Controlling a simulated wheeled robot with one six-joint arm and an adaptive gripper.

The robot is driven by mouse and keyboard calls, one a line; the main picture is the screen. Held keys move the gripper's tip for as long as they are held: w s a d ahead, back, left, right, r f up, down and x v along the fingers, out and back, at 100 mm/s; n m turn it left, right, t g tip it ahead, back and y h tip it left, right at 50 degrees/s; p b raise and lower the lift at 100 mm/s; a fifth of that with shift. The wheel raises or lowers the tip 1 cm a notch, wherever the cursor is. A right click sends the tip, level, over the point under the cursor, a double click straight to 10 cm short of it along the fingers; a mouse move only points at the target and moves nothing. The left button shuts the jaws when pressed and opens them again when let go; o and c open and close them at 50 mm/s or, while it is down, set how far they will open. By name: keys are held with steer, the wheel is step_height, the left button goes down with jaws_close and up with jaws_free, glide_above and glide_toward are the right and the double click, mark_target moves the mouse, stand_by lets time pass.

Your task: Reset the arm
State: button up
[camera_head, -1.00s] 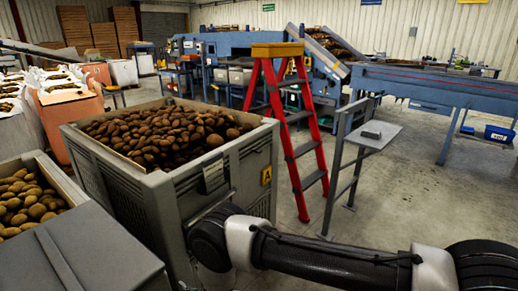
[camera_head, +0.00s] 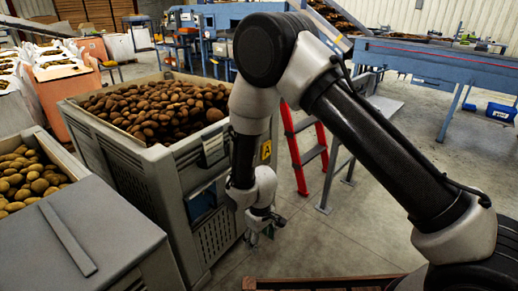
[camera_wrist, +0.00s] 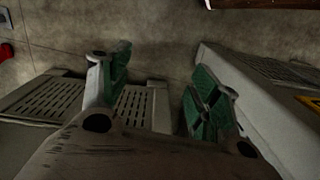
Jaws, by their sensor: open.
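My arm is raised and bent in the head view, with its elbow high in front of the ladder and its forearm hanging down. My gripper (camera_head: 265,228) hangs low by the near right corner of the grey potato bin (camera_head: 215,210), in front of its side. Whether it touches the bin cannot be told. In the wrist view my gripper (camera_wrist: 158,72) shows its two green-padded fingers well apart, with nothing between them. Grey slotted panels (camera_wrist: 50,98) lie beyond the fingers there.
The red ladder (camera_head: 308,155) stands behind my arm, partly hidden. A second potato bin (camera_head: 48,150) and a grey lidded box (camera_head: 75,240) are at left. A brown wooden edge (camera_head: 325,283) is at the bottom. Blue conveyor (camera_head: 430,85) stands at back right. Floor (camera_head: 390,170) is open at right.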

steer(key=s+d+r+m+g+h, duration=0.1)
steer(key=s+d+r+m, duration=0.1)
steer(key=d+r, duration=0.9)
steer(key=s+d+r+m+g, duration=0.15)
steer(key=d+r, duration=0.55)
steer(key=r, duration=0.8)
steer(key=s+d+r+m+t, duration=0.2)
steer(key=s+d+r, duration=0.4)
steer(key=d+r, duration=0.3)
steer(key=s+d+r+m+t+y, duration=0.1)
steer(key=s+d+r+m+t, duration=0.2)
steer(key=d+r, duration=0.6)
steer(key=s+t, duration=0.2)
steer(key=s, duration=0.1)
steer(key=shift+r+m, duration=0.25)
steer(key=shift+m, duration=0.1)
